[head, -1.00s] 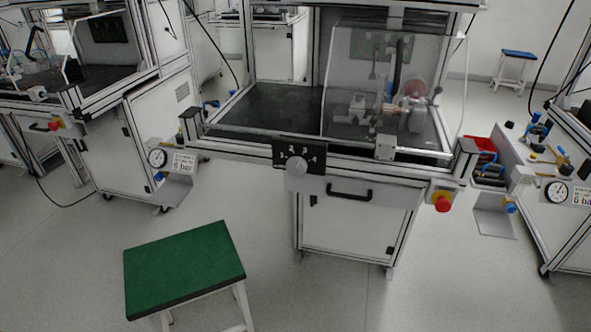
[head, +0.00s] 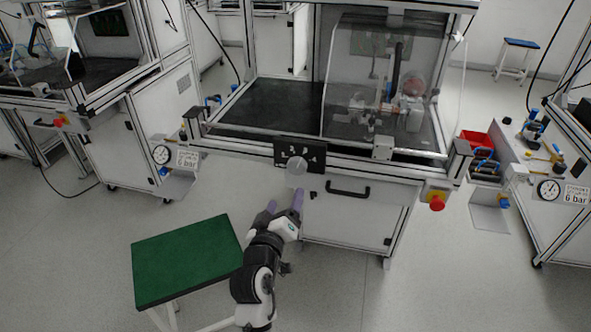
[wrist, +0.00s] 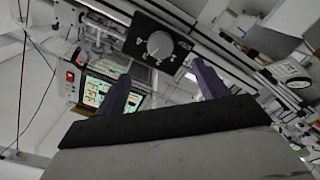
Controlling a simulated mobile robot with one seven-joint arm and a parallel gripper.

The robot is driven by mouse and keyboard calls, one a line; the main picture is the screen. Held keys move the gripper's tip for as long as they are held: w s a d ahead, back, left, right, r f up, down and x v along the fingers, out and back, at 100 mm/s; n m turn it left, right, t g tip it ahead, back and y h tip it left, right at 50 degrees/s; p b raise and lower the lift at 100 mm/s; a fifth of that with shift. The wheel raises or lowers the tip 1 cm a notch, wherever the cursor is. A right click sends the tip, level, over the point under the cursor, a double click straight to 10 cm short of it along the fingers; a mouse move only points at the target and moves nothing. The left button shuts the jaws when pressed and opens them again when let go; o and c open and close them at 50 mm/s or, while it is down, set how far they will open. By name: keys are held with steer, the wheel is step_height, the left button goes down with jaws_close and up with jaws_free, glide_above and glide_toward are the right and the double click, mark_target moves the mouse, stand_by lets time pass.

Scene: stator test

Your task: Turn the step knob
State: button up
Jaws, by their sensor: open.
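The step knob (head: 297,165) is a round light-grey knob on a black plate (head: 316,152) with white marks, on the front rail of the middle workstation. In the wrist view the knob (wrist: 160,45) shows as a grey disc, above and between my fingers. My gripper (head: 285,202) is open and empty, with two purple fingers apart. It is just below and in front of the knob in the head view, the right fingertip close under it. I cannot tell whether it touches. In the wrist view my gripper (wrist: 160,80) points toward the knob with space between its fingers.
A black drawer handle (head: 348,191) and a red emergency stop (head: 437,202) are right of the knob. A green-topped stool (head: 185,260) stands at the lower left, beside my arm. A clear guard (head: 375,85) covers the station's right half. Floor is free at the lower right.

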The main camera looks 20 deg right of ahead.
mark_target(296, 170)
steer(key=p+x, duration=0.2)
steer(key=x, duration=1)
steer(key=shift+r, duration=0.1)
steer(key=c, duration=1)
